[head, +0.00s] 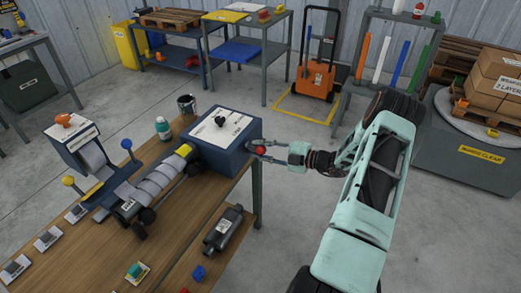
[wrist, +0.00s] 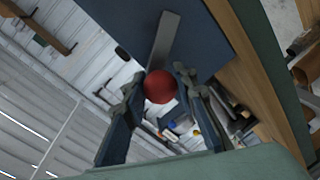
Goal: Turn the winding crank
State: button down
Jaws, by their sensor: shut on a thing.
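The winding crank shows in the wrist view as a grey arm (wrist: 164,40) with a red ball knob (wrist: 160,87) at its end. In the head view the red knob (head: 261,149) is at the right side of the blue machine box (head: 229,155). My gripper (head: 264,149) reaches in from the right and is shut on the red knob. In the wrist view my gripper's fingers (wrist: 158,95) stand on both sides of the knob. The crank arm runs from the knob up to the box's blue side face (wrist: 205,55). The fingers hide part of the crank in the head view.
The wooden bench (head: 170,225) carries a wrapped muffler (head: 155,188) on rollers left of the box. A dark muffler (head: 223,228) lies near the bench's right edge.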

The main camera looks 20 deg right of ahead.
jog(key=shift+w+d+r, duration=0.15)
jog(key=shift+r, duration=0.1)
jog(key=c, duration=1.9)
grip_release()
jog(key=shift+c, duration=0.2)
jog(key=o, duration=0.4)
jog(key=shift+f, duration=0.1)
jog(key=v, duration=1.2)
